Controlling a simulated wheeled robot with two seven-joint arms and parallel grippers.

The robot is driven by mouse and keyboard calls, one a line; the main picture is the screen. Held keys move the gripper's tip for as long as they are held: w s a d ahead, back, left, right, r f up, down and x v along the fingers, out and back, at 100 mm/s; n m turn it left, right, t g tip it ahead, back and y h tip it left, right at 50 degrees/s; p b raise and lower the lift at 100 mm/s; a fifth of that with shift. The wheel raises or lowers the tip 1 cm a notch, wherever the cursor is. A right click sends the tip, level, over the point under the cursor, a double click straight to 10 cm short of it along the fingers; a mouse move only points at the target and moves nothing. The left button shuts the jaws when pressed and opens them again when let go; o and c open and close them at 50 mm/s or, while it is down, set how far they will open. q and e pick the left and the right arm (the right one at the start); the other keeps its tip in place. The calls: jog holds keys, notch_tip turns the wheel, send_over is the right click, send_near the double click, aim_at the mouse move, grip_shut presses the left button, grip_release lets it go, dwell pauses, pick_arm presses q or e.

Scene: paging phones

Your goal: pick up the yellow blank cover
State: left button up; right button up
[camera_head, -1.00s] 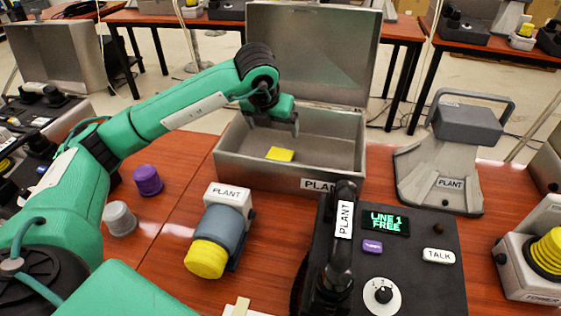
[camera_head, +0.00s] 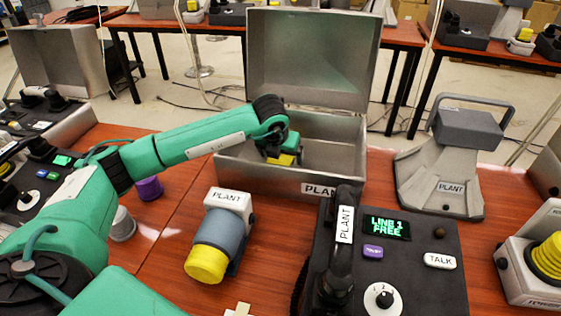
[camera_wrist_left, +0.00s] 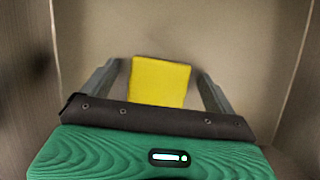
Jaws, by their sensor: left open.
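The yellow blank cover (camera_wrist_left: 159,82) lies flat on the floor of the open metal box (camera_head: 330,172), and in the head view the cover (camera_head: 281,160) is partly hidden by my gripper. My left gripper (camera_head: 284,157) is down inside the box over the cover. In the left wrist view the gripper's fingers (camera_wrist_left: 158,85) stand open, one on each side of the cover, with small gaps showing. My right gripper is not in view.
A grey and yellow PLANT connector (camera_head: 219,238) and a dark paging phone console (camera_head: 395,262) stand in front of the box. A grey PLANT stand (camera_head: 445,180) is at right. Purple (camera_head: 148,188) and grey (camera_head: 122,226) caps sit beside my left arm.

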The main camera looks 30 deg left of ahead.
pick_arm(q)
jog(key=c, duration=1.1)
jog(key=shift+r, duration=0.1)
